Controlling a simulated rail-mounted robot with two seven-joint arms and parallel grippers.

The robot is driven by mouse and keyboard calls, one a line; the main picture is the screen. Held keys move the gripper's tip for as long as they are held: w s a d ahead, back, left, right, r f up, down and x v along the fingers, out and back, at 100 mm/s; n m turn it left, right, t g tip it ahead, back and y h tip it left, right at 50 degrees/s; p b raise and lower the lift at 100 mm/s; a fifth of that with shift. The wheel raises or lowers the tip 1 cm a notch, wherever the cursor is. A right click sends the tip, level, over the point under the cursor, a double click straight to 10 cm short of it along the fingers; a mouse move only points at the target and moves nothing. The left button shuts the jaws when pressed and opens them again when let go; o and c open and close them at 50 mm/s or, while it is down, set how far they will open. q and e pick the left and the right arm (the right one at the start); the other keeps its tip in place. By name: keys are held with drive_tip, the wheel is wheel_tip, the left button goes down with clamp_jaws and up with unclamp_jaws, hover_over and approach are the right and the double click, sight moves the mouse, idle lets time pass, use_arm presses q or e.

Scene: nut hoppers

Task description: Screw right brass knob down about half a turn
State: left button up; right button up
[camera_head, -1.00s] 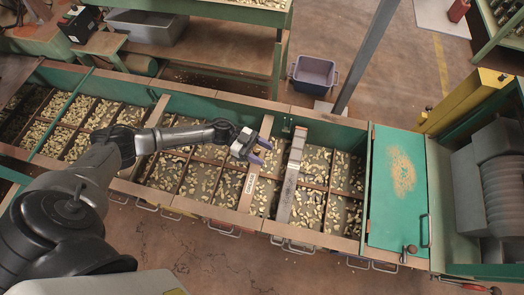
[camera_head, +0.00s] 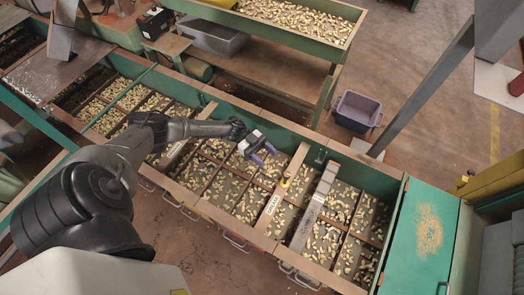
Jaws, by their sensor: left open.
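A small yellow brass knob (camera_head: 285,182) stands on a pale wooden crossbar (camera_head: 296,165) over the nut hoppers. I cannot tell from this view whether it is the right one of a pair. My left gripper (camera_head: 264,154) comes in from the left, over the hoppers. It is open and empty, its purple fingers pointing right and down. It is up and left of the knob in the picture and appears apart from it. My right gripper is not in view.
Nut-filled compartments (camera_head: 232,190) lie under my left arm. A grey metal bar (camera_head: 315,208) crosses them just right of the crossbar. A green lid (camera_head: 421,240) closes the right end. A grey-purple bin (camera_head: 358,110) stands on the floor behind.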

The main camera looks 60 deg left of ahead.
use_arm(q)
drive_tip(key=shift+v, duration=0.9)
